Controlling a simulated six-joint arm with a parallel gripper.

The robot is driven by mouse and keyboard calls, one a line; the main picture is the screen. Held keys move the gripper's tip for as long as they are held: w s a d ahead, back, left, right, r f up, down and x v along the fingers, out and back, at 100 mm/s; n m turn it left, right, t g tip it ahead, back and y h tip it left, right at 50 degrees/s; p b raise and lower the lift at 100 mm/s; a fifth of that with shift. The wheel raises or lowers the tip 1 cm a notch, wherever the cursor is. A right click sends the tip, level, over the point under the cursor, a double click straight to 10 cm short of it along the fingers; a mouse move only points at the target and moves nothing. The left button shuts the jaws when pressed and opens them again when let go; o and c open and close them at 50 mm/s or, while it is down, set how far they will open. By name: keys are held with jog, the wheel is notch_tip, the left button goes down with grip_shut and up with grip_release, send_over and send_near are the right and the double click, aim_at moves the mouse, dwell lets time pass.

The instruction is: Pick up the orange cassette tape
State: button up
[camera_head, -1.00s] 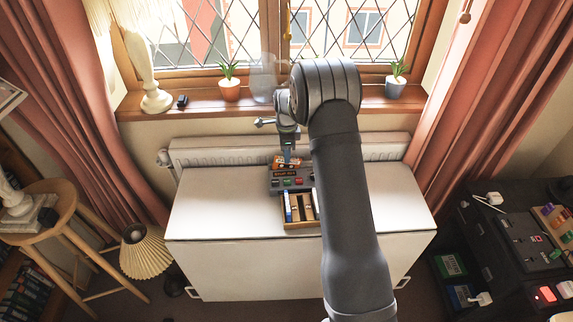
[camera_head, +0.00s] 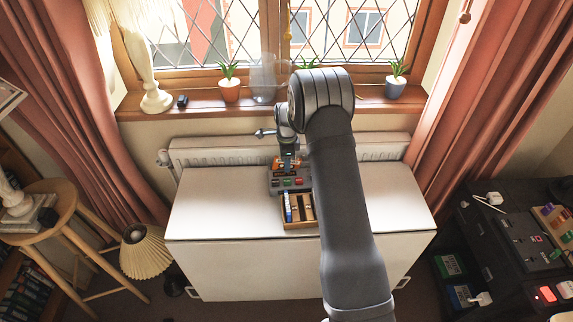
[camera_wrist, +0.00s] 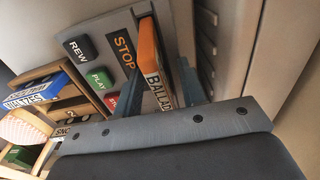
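The orange cassette tape (camera_wrist: 149,49) stands on edge at the grey cassette player, its white label partly readable in the wrist view. In the head view the tape (camera_head: 279,163) shows small at the player's back, partly covered by my gripper (camera_head: 289,157). In the wrist view my gripper (camera_wrist: 160,82) has its two blue-grey fingers on either side of the tape, close to it. They look open around it, but contact is hard to judge. The tape's lower part is hidden behind my gripper body.
The player (camera_head: 291,183) has coloured REW, PLAY and STOP keys. A wooden box (camera_head: 301,225) with blue and other cassettes stands in front of it. Both are on a white cabinet (camera_head: 215,213), mostly clear to the left. A radiator (camera_head: 215,151) and potted plants on the sill stand behind.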

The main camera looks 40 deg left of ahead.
grip_shut()
